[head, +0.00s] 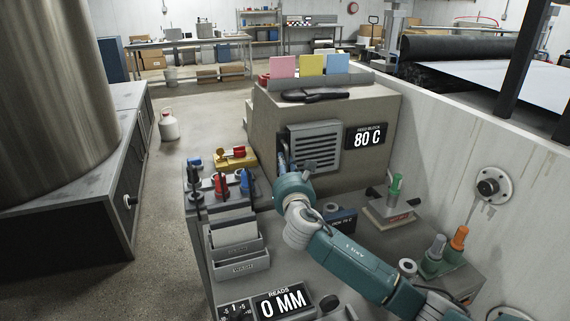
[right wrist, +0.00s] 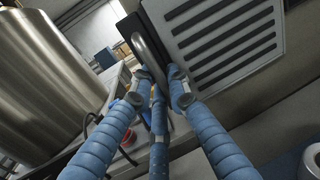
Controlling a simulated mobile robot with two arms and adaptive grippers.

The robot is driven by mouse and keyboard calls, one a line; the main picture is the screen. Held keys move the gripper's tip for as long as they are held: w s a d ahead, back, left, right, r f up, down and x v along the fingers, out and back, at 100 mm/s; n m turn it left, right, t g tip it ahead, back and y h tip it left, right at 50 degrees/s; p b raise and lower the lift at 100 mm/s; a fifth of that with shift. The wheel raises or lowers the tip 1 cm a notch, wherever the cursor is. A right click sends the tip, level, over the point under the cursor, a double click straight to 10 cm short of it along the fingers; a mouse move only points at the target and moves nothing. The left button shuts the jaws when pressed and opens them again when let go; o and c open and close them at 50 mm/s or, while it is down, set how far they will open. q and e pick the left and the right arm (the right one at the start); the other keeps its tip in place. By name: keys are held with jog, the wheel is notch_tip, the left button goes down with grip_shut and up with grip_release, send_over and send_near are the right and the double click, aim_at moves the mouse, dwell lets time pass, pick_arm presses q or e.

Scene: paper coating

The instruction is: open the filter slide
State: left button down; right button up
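The filter slide is a grey slatted panel (head: 315,148) on the front of the beige housing, left of the "80 C" display. In the right wrist view the slatted panel (right wrist: 222,35) fills the upper right, with a curved metal handle (right wrist: 148,52) at its left edge. My right gripper (head: 284,160) is at the panel's left edge, partly hidden by my wrist. In the right wrist view its blue fingers (right wrist: 160,76) reach up on both sides of the handle's lower end. Gaps show between the outer fingertips and the handle. My left gripper is not in view.
The beige housing (head: 375,110) carries coloured cards and a dark tool on top. A bench at left holds red and blue knobs (head: 220,185) and labelled trays (head: 238,262). A green-handled device (head: 393,195) stands right of my arm. A pale wall (head: 440,150) borders the right.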

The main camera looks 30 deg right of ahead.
grip_shut()
jog(key=w+a+p, duration=0.3)
jog(key=w+a, duration=0.1)
jog(key=a, duration=1.2)
jog(key=shift+a, duration=0.25)
jog(key=o, duration=0.7)
grip_release()
